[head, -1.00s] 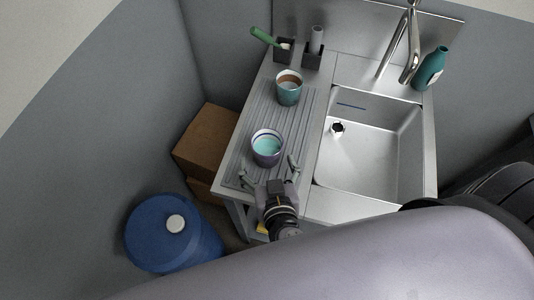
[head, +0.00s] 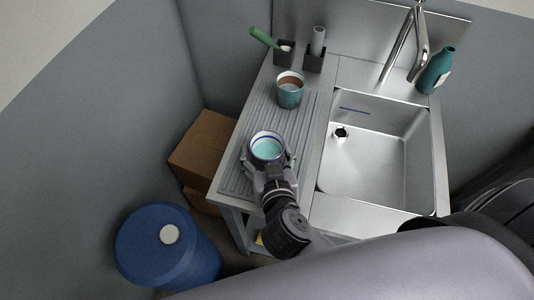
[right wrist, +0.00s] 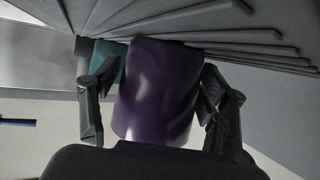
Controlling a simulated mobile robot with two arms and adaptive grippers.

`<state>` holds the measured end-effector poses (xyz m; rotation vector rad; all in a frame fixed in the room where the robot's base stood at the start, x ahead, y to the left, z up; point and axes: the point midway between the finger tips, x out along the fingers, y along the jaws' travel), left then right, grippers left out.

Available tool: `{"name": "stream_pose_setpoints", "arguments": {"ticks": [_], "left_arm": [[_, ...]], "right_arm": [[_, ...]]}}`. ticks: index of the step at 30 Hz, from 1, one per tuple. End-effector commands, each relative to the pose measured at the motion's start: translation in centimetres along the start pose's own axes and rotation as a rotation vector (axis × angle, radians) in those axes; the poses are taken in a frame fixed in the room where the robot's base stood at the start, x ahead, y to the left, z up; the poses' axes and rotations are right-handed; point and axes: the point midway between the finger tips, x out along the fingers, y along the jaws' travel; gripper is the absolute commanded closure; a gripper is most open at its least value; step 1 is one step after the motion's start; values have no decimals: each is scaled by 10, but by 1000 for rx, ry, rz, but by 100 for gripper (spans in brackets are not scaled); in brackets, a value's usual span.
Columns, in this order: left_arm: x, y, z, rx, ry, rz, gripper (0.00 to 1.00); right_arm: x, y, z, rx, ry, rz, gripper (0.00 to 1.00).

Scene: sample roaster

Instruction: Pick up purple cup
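The purple cup (head: 267,147) stands on the ribbed drainboard left of the sink, its pale teal inside showing from above. In the right wrist view the purple cup (right wrist: 157,88) sits between the two fingers of my right gripper (right wrist: 158,100). The fingers are open, with a gap visible on the cup's left side; the right finger is close to it or touching. In the head view my right gripper (head: 272,168) reaches around the cup from the near side. My left gripper is not in view.
A teal cup (head: 290,91) with a brown inside stands behind on the drainboard (head: 240,175). Dark holders (head: 315,61) stand at the back. The sink (head: 370,160), faucet (head: 420,50) and teal bottle (head: 437,70) are right. A blue barrel (head: 165,250) and cardboard boxes (head: 205,145) are left.

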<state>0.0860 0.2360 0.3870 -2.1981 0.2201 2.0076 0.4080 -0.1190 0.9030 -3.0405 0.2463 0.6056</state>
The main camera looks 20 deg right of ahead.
Motion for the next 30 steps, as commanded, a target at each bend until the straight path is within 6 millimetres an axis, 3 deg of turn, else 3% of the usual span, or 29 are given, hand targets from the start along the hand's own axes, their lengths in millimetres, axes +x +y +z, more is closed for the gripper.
{"name": "stream_pose_setpoints", "arguments": {"ticks": [22,30], "left_arm": [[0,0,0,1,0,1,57],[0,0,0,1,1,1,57]], "right_arm": [[0,0,1,0,-1,0,84],[0,0,-1,0,1,0,85]]}}
